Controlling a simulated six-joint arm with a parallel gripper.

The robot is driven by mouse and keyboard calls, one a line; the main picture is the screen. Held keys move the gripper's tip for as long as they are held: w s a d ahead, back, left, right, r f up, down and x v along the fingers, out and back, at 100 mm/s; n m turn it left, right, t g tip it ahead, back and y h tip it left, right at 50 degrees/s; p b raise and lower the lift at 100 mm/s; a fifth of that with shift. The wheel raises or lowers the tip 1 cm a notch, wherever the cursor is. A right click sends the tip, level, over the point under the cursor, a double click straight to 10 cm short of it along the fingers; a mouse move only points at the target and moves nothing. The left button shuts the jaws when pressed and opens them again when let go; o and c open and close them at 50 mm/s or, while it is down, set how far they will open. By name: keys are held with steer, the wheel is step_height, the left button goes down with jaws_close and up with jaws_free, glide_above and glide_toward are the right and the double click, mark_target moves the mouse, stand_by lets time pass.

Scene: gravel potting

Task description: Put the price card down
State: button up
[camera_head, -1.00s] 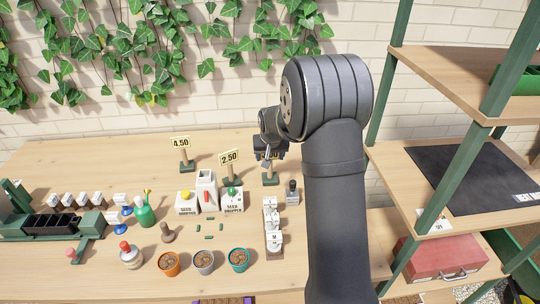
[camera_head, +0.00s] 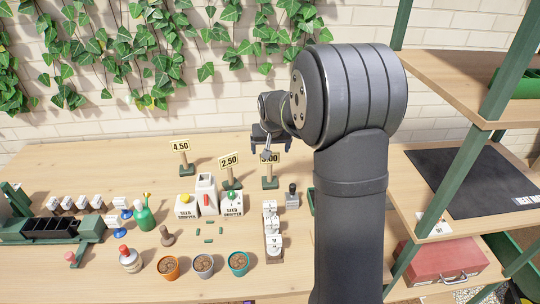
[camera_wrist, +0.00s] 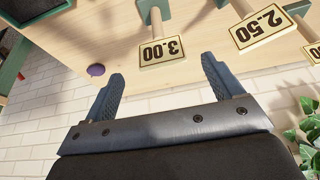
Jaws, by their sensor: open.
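The 3.00 price card (camera_head: 271,158) stands upright on its post and green base at the back of the bench, right of the 2.50 card (camera_head: 229,161). The 4.50 card (camera_head: 181,146) stands further left. The 3.00 card (camera_wrist: 162,51) appears upside down beyond the fingertips, apart from both fingers. The 2.50 card (camera_wrist: 262,27) is to its right.
Shelving (camera_head: 465,120) rises at right. Ivy (camera_head: 75,45) hangs on the wall. The back left bench is clear.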

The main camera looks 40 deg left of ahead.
mark_target(270, 160)
steer(key=shift+v, duration=2.25)
steer(key=shift+f, duration=0.15)
steer(key=x, duration=1.2)
steer(key=shift+f, duration=0.2)
step_height(270, 160, up, 3)
steer(key=shift+r, duration=0.75)
